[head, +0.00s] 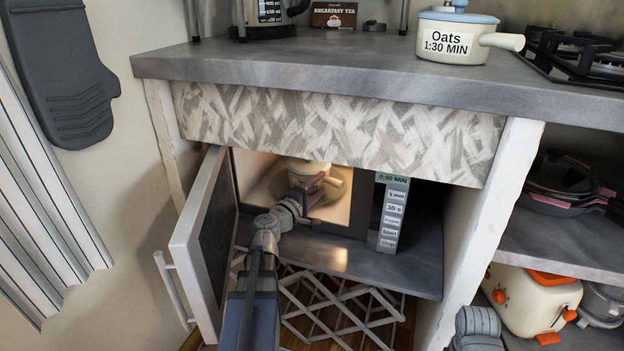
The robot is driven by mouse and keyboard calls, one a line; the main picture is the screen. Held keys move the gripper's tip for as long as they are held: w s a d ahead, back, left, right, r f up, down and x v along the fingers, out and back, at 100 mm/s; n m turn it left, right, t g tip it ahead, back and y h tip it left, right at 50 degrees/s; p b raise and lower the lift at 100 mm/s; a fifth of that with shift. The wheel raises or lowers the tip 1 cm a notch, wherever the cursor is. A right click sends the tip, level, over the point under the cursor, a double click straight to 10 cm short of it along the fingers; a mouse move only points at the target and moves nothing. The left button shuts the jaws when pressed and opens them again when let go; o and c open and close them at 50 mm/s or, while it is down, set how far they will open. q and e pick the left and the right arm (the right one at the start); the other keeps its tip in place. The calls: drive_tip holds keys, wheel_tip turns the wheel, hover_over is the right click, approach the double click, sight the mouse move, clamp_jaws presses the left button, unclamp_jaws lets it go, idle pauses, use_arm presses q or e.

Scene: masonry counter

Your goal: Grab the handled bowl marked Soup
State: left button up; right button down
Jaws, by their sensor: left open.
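A cream handled bowl (308,171) sits inside the lit microwave (358,208) under the counter. Its handle points right, and no label on it can be read from here. My left arm reaches in through the open doorway. My left gripper (319,183) is open at the front of this bowl, close to its handle; I cannot tell whether it touches. The gripper hides part of the bowl. Another handled bowl (455,38), marked Oats 1:30 MIN, stands on the countertop with its handle to the right. My right gripper is not in view.
The microwave door (205,240) stands open on the left, close to my left arm. The control panel (391,212) reads 0:00 MIN. The countertop (330,65) overhangs above. A toaster (532,298) and pans (560,190) fill the right shelves. A folding rack (335,305) stands below.

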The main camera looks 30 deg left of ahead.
sight(325, 181)
use_arm(q)
drive_tip(key=shift+w+f, duration=0.2)
drive_tip(key=shift+w, duration=2.4)
drive_tip(key=shift+s, duration=0.1)
clamp_jaws()
